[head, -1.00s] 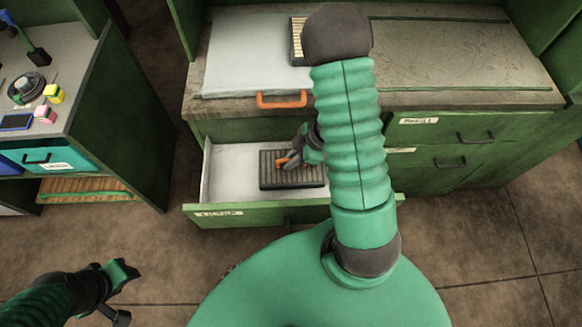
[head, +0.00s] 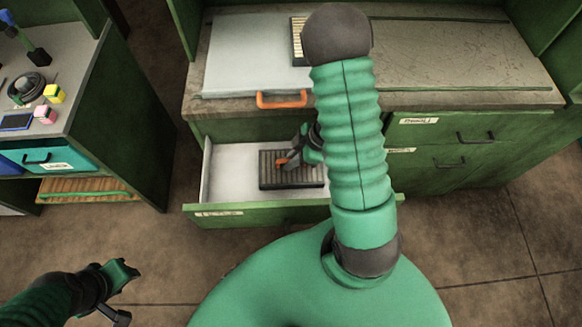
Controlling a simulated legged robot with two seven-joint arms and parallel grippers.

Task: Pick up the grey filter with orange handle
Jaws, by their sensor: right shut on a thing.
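The grey filter (head: 292,178) is a dark, ribbed rectangular block lying in the open drawer (head: 225,170) of the green cabinet. Its orange handle (head: 281,161) shows at the tip of my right gripper (head: 285,163). My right gripper is shut on that handle, and my sleeved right arm hides part of the drawer's right side. The filter appears to be still in the drawer; whether it is clear of the drawer floor I cannot tell. My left gripper (head: 122,292) is at the lower left over the floor, far from the filter; its jaws are not clear.
Another filter-like ribbed piece (head: 298,42) is on the worktop (head: 440,60), partly behind my arm. An orange handle (head: 282,100) is on the worktop's front edge. A side bench (head: 80,100) at left holds small coloured blocks. Open floor lies between.

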